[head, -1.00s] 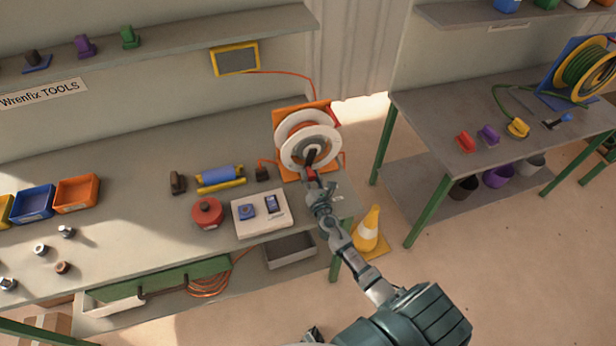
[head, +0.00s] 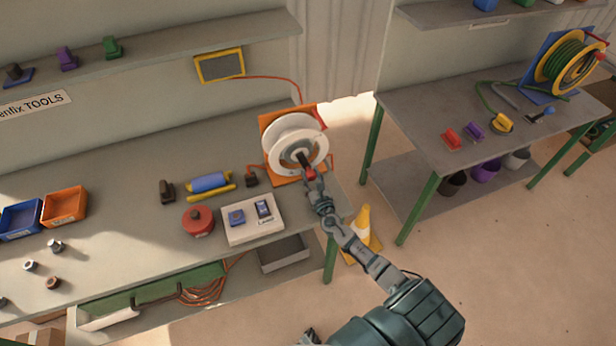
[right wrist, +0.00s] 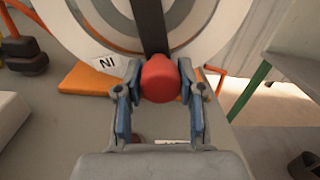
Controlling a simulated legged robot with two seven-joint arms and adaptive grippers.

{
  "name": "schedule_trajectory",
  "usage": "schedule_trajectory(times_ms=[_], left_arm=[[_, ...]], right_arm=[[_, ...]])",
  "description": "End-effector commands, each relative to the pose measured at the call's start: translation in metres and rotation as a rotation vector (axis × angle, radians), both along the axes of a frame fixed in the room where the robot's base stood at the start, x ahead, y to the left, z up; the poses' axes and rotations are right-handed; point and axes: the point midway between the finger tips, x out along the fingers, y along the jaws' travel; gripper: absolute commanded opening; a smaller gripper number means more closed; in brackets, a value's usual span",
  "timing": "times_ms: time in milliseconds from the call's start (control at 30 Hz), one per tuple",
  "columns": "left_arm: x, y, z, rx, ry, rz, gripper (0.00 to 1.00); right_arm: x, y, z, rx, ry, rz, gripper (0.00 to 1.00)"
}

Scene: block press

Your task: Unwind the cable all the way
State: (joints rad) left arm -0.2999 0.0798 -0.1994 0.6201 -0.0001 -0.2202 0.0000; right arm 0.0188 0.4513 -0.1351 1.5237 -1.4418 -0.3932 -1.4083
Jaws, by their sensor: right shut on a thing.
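The cable reel (head: 284,138) has white flanges and an orange stand at the right end of the workbench. It also shows in the right wrist view (right wrist: 205,35), with a dark crank arm (right wrist: 150,25) across its face. My right gripper (head: 311,176) is shut on the red crank knob (right wrist: 160,80), at the lower right of the reel's face. An orange cable (head: 285,82) runs from the top of the reel towards the yellow-framed panel. Little cable shows between the flanges; how much is wound cannot be told.
A dark plug block (head: 251,177), a blue roller (head: 208,182), a red round canister (head: 198,220) and a white board (head: 252,232) lie left of the reel. A traffic cone (head: 362,225) stands right of the bench. Another table (head: 420,115) stands beyond a floor gap.

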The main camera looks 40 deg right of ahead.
Motion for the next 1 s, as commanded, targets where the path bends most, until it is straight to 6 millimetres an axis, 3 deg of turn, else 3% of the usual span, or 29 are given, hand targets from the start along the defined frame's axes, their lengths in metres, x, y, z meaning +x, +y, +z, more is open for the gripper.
schedule_trajectory(times_ms=[567,600,700,1000], left_arm=[[0.0001,-0.0001,0.0015,0.000,0.000,-0.001,0.40],[0.0001,-0.0001,0.0015,0.000,0.000,-0.002,0.40],[0.0001,-0.0002,0.0015,0.000,0.000,-0.001,0.40],[-0.0008,0.0027,0.0013,0.003,0.000,-0.001,0.40]], right_arm=[[0.0008,-0.0058,0.0061,-0.043,0.001,-0.007,0.00],[0.0008,-0.0058,0.0061,-0.043,0.001,-0.007,0.40],[0.0006,-0.0055,0.0055,-0.042,0.001,-0.006,0.64],[-0.0001,-0.0030,0.0015,-0.038,0.007,-0.002,0.64]])
